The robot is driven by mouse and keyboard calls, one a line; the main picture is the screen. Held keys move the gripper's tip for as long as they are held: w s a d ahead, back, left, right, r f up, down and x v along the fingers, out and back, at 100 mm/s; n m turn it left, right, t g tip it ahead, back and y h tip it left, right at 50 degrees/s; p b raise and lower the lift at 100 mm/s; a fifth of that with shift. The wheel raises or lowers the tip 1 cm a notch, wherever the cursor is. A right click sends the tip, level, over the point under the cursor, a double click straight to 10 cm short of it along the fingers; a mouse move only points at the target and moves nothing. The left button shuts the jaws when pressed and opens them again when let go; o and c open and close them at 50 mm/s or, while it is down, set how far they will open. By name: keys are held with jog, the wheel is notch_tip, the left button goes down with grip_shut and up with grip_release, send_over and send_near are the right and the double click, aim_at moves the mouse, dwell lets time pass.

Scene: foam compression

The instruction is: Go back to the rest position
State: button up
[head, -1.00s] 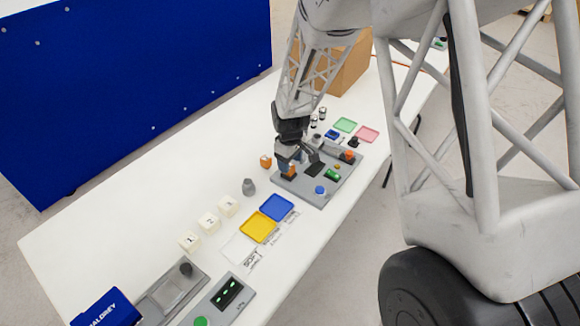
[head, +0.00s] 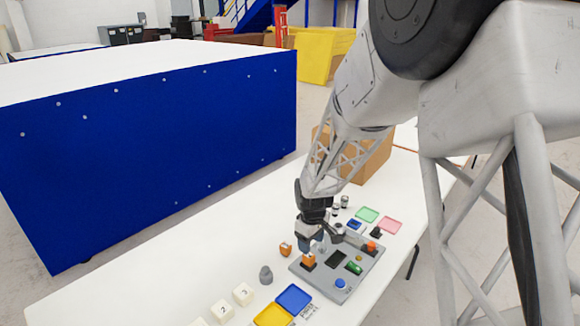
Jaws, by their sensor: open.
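My gripper (head: 317,245) is open and points down over the back left of a grey panel (head: 315,279) on the white table. An orange block (head: 308,261) stands on the panel's left part, just below and left of the fingers. The gripper seems empty; small gaps at the fingertips are hard to make out. A second orange block (head: 285,249) is on the table to the left of the panel. The panel also bears a blue button (head: 340,283), a green cylinder (head: 354,267), a dark square (head: 337,258) and an orange-red knob (head: 372,246).
A grey weight (head: 266,276), white numbered cubes (head: 243,293), a blue tray (head: 293,298) and a yellow tray (head: 272,315) are in front. Green (head: 367,214) and pink trays (head: 391,225) lie behind right. A cardboard box (head: 370,163) stands behind the arm.

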jog(key=s+d+r+m+t, duration=0.1)
jog(key=s+d+r+m, duration=0.1)
jog(key=s+r, duration=0.6)
jog(key=s+d+r+m, duration=0.25)
jog(key=s+r, duration=0.35)
jog(key=r, duration=0.3)
jog(key=s+d+r+m, duration=0.1)
jog(key=s+r, duration=0.3)
jog(key=s, duration=0.6)
jog(key=s+d+r+m+t, duration=0.1)
jog(key=s+d+r+m, duration=0.1)
jog(key=s, duration=0.8)
notch_tip(320, 180, up, 2)
jog(key=shift+s+d+m+t, duration=0.15)
jog(key=shift+s+m+t, duration=0.15)
jog(key=shift+m, duration=0.55)
